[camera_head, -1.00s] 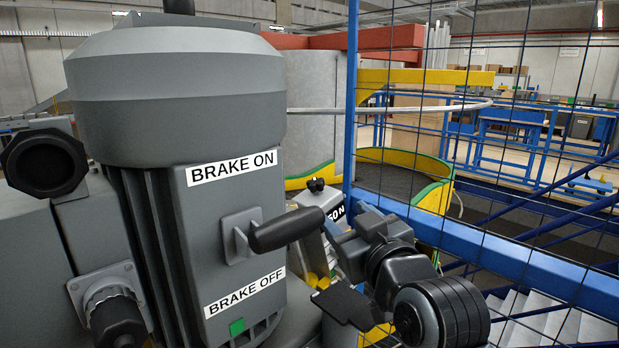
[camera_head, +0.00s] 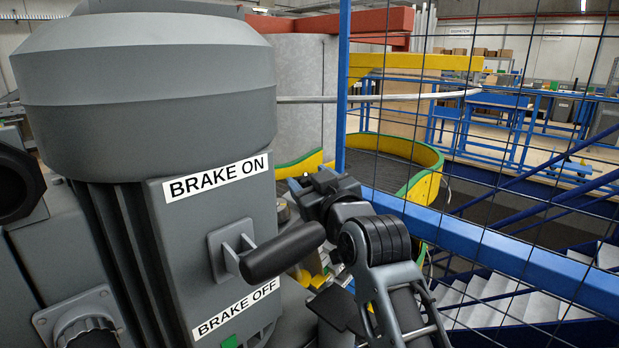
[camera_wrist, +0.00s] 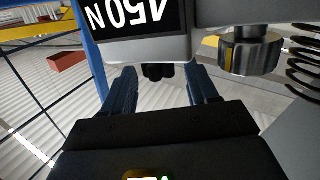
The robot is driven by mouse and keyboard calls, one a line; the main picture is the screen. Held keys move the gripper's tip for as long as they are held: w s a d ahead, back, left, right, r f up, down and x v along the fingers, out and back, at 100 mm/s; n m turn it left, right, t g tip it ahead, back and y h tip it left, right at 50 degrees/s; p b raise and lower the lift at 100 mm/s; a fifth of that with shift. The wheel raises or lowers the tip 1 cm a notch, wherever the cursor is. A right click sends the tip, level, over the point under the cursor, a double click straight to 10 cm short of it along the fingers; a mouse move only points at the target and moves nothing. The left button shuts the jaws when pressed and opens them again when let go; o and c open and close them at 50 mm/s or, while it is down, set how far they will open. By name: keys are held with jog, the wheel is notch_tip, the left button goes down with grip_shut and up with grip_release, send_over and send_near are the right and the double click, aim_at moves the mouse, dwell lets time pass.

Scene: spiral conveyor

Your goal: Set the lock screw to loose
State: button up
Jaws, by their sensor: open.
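A black lobed knob (camera_wrist: 158,72), which looks like the lock screw, shows in the wrist view under the edge of a grey block. The block carries an upside-down label (camera_wrist: 138,17) ending in "150N". My gripper (camera_wrist: 162,85) is open, with one blue finger on each side of the knob and gaps between. I cannot tell how far the knob reaches in between the fingers, nor its setting. In the head view my gripper (camera_head: 318,184) is right of the grey motor housing (camera_head: 215,215) and hides the knob.
A black brake lever (camera_head: 283,252) sticks out between the BRAKE ON and BRAKE OFF labels, close to my arm. A knurled metal cylinder (camera_wrist: 250,52) and a coil spring (camera_wrist: 306,55) are right of the knob. A blue-framed mesh fence (camera_head: 480,240) stands at the right.

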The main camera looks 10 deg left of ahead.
jog(key=shift+w+a, duration=0.1)
jog(key=shift+w, duration=0.1)
jog(key=c, duration=1.1)
